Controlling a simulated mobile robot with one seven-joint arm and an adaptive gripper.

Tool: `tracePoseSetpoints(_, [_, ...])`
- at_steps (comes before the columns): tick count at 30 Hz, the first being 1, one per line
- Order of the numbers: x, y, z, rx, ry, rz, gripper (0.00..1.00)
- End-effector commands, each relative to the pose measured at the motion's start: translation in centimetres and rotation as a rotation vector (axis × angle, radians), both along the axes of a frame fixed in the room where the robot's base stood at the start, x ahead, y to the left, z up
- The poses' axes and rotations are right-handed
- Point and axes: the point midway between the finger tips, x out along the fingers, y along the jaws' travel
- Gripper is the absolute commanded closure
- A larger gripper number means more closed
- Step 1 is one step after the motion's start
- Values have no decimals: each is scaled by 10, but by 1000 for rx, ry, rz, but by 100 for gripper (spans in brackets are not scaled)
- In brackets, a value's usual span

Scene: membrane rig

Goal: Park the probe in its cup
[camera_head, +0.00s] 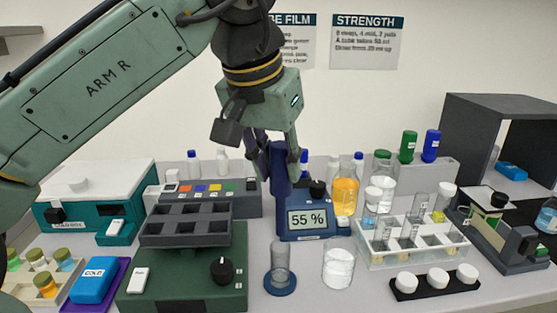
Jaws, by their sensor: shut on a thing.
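My gripper (279,160) points down at the middle of the bench, shut on a dark blue upright body (281,182) that looks like the probe. Its lower end is near the left side of the blue meter (331,237), whose screen reads 55 %. I cannot tell whether the probe's tip touches anything. A clear narrow cup on a round blue base (281,284) stands in front of the meter, below my gripper in the picture. It looks empty and may be the probe's cup.
A clear beaker of white matter (339,268) stands right of the cup. A green shaker with a grey rack (187,237) is at left. An orange bottle (346,194) and a tube rack (407,254) stand at right. A black strip with white caps (434,284) lies in front.

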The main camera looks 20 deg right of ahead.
Motion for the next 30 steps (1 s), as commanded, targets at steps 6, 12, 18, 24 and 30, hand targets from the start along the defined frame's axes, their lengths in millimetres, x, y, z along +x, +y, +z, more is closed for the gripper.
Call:
tracePoseSetpoints(6, [0, 0, -19, 0, 0, 1, 93])
tracePoseSetpoints(12, [0, 0, -32, -2, 0, -2, 93])
tracePoseSetpoints(18, [0, 0, -46, -1, 1, -1, 93])
tracePoseSetpoints(24, [0, 0, -60, -1, 0, 0, 93])
tracePoseSetpoints(30, [0, 0, -74, 0, 0, -1, 93])
